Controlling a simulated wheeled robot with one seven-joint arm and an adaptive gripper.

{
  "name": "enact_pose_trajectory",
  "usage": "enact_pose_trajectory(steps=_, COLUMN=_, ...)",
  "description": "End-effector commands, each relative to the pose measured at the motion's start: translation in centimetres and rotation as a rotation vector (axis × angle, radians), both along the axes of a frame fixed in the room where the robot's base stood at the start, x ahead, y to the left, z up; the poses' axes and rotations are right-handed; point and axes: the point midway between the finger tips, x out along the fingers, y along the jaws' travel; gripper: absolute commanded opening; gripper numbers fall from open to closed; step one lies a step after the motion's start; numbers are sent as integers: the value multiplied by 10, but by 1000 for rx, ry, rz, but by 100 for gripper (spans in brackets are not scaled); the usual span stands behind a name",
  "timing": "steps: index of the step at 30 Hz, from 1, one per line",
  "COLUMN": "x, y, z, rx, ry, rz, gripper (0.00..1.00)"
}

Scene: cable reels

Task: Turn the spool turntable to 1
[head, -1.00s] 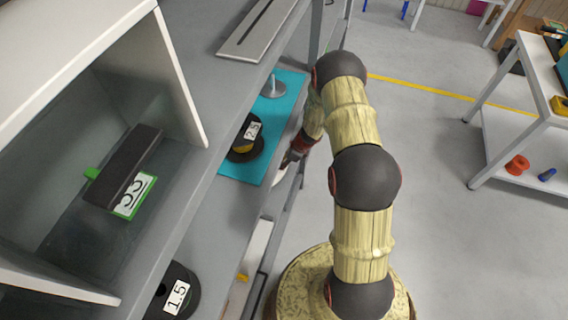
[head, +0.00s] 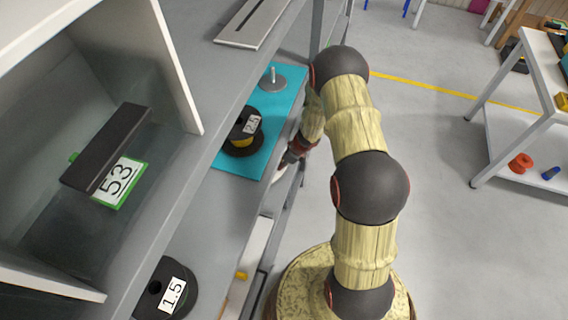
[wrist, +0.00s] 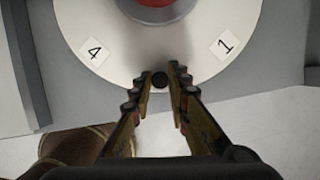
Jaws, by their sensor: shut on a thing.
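The spool turntable (wrist: 205,60) is a pale round disc filling the top of the wrist view. It bears a "4" label (wrist: 95,52) at left and a "1" label (wrist: 224,45) at right. A red and grey part (wrist: 155,8) stands at its middle, cut off by the frame's top. A small dark knob (wrist: 160,80) sits near the disc's near edge, between the two labels. My gripper (wrist: 160,84) is shut on this knob, one finger on each side. In the head view my gripper is mostly hidden beside the shelf edge.
A teal mat (head: 284,112) on the shelf holds a black spool labelled 2.5 (head: 243,134) and a grey peg stand (head: 271,82). A spool labelled 1.5 (head: 168,290) is nearer. Open floor lies right.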

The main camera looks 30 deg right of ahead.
Motion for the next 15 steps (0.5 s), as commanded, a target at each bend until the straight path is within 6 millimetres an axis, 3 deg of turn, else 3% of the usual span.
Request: enact_pose_trajectory(steps=15, x=-8, y=14, z=1, rx=2, ry=-3, rz=-109, gripper=0)
